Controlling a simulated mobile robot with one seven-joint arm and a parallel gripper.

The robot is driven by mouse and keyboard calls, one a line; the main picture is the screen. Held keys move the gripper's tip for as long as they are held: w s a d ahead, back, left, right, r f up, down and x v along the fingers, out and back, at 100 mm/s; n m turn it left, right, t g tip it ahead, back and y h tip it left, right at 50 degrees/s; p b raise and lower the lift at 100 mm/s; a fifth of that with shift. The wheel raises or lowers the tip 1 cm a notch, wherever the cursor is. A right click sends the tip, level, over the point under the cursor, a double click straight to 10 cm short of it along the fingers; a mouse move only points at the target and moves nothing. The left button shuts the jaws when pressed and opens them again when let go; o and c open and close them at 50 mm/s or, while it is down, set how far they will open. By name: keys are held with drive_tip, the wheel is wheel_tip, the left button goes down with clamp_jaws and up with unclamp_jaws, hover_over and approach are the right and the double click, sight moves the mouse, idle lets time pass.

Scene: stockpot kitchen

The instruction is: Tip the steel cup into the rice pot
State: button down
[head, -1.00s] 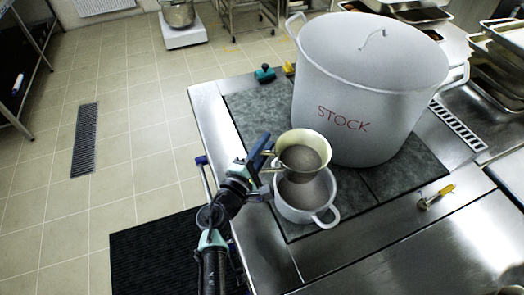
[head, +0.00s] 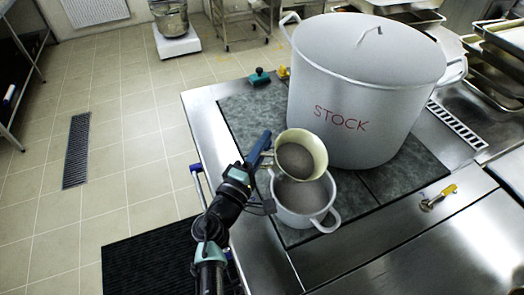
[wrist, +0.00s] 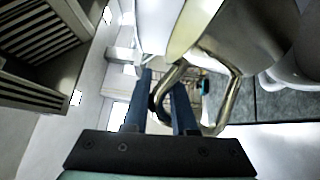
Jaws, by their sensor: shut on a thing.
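The steel cup (head: 318,145), cream-walled in this light, is above the rice pot with its mouth turned toward the head camera. Its inside looks grey; I cannot tell how full it is. My gripper (head: 264,158) is left of the cup and shut on its bent metal handle. The wrist view shows the handle between my blue fingers (wrist: 165,95) and the cup wall (wrist: 235,40) beyond. The small white two-handled rice pot (head: 301,220) stands upright below, grey inside. The cup hides the pot's back rim.
The large white STOCK pot (head: 345,125) stands close behind and right of the cup. A teal-handled tool (head: 259,77) and a small yellow object (head: 283,72) lie behind. A yellow-handled tool (head: 440,197) lies on the steel counter (head: 420,250), mostly clear at front right.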

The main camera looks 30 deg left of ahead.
drive_tip(key=shift+r+m, duration=0.4)
drive_tip(key=shift+r, duration=0.1)
drive_tip(key=d+m+b, duration=0.1)
drive_tip(key=d+r+m+t+h+b, duration=0.1)
drive_tip(key=m, duration=0.1)
drive_tip(key=r+m+b, duration=0.1)
drive_tip(key=shift+s+d+m+t, duration=0.3)
drive_tip(key=shift+s+d+m, duration=0.1)
drive_tip(key=d+m+h+b, duration=0.1)
drive_tip(key=d+m, duration=0.1)
drive_tip(key=s+d+m+h+b, duration=0.1)
drive_tip(key=d+m+b, duration=0.1)
drive_tip(key=m, duration=0.1)
drive_tip(key=shift+s+r+m+t+h, duration=0.1)
drive_tip(key=shift+m+t+h, duration=0.2)
drive_tip(key=s+d+f+m+g+h+b, duration=0.1)
drive_tip(key=s+d+f+m+h+b, duration=0.1)
drive_tip(key=d+m+h+b, duration=0.4)
drive_tip(key=shift+s+d+m+g+b, duration=0.3)
drive_tip(key=shift+s+d+m+b, duration=0.3)
drive_tip(key=shift+d+m+b, duration=4.4)
drive_tip(key=shift+n, duration=0.8)
drive_tip(key=a+b, duration=0.3)
drive_tip(key=a, duration=0.1)
drive_tip(key=shift+a+f, duration=0.1)
drive_tip(key=shift+a, duration=0.1)
drive_tip(key=shift+a, duration=0.15)
